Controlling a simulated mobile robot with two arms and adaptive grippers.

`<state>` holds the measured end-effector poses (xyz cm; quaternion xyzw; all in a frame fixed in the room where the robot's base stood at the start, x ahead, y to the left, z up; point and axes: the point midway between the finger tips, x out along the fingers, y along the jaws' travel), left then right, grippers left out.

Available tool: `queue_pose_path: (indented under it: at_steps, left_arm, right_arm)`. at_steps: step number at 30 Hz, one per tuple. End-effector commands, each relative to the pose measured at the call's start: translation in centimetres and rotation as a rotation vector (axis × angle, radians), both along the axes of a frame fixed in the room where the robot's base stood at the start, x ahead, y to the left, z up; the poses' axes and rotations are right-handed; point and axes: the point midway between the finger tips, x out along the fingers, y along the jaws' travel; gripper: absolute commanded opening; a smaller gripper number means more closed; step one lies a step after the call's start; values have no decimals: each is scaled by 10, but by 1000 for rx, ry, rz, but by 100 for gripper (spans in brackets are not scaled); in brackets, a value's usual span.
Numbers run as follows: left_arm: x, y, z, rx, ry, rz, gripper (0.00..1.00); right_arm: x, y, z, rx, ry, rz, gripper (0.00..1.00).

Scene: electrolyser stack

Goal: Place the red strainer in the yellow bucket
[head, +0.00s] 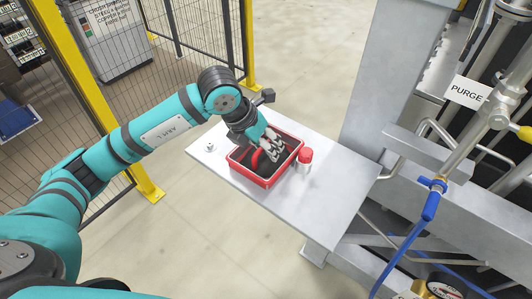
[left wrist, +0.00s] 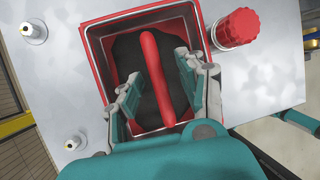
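The red strainer (head: 265,181) is a square, open-topped red box on a light grey metal table, with dark material inside. A red bar handle (left wrist: 155,75) crosses over its middle. My left gripper (head: 270,148) reaches down into the strainer's opening. In the left wrist view my left gripper (left wrist: 160,68) is open, with one finger on each side of the handle and gaps on both sides. The strainer's near wall is partly hidden by the gripper in that view. I see no yellow bucket and no right gripper.
A red-capped white bottle or fitting (head: 305,156) stands close to the strainer's right side. Small knobs (head: 210,147) sit at the table's left. A grey post and pipes with a PURGE tag (head: 468,92) are at right. A yellow-posted mesh fence (head: 75,65) stands behind.

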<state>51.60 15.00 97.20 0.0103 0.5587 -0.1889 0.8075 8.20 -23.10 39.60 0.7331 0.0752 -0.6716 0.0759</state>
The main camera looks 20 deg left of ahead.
Motion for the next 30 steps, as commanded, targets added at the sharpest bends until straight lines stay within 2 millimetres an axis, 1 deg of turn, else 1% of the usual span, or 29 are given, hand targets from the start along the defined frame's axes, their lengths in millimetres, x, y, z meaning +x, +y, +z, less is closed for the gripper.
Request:
queue_pose_path:
  at_steps: [1,9,21,30]
  left_arm:
    - [0,0,0,0,0,0,35]
    - [0,0,0,0,0,0,0]
    - [0,0,1,-1,-1,1,0]
    - [1,0,3,-2,-4,1,0]
  right_arm:
    - [0,2,0,3,0,0,0]
    - [0,2,0,3,0,1,0]
    - [3,-6,0,-7,-5,1,0]
    - [4,-7,1,-8,-6,0,0]
